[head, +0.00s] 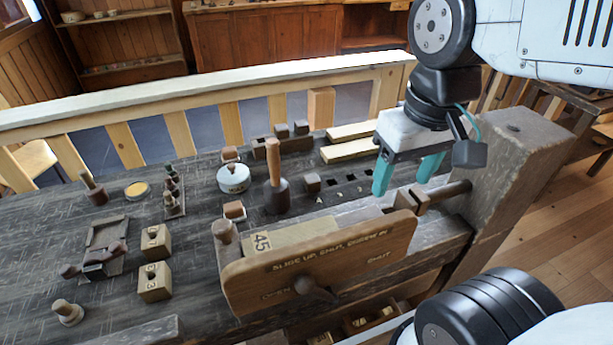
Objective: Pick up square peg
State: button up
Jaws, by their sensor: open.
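I cannot tell for sure which piece is the square peg. A small dark square-topped block (313,182) stands at the left end of a row of square holes (350,177) on the bench. Another small square-faced wooden block (405,201) sits behind the right end of the lettered panel, just below my gripper. My gripper (408,176) is open and empty, its two teal fingers pointing down above the bench's right part. It is right of the row of holes and apart from the dark block. Small sizes hide details of both blocks.
The lettered wooden panel (340,258) with a turn handle stands along the bench front. A tall wooden mallet (275,180), a white round tin (233,178) and numbered blocks (154,282) stand left. Pale planks (350,150) lie behind the holes. A thick post (505,185) rises at right.

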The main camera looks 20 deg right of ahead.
jog(key=w+f, duration=0.2)
jog(key=w, duration=0.9)
jog(key=g, duration=0.1)
send_over(312, 178)
jog(key=f, duration=1.4)
jog(key=shift+w+a, duration=0.3)
jog(key=f, duration=0.7)
jog(key=shift+s+d+f, duration=0.15)
jog(key=shift+s+d, duration=0.15)
jog(key=shift+f, duration=0.35)
jog(key=shift+c, duration=0.3)
jog(key=c, duration=1)
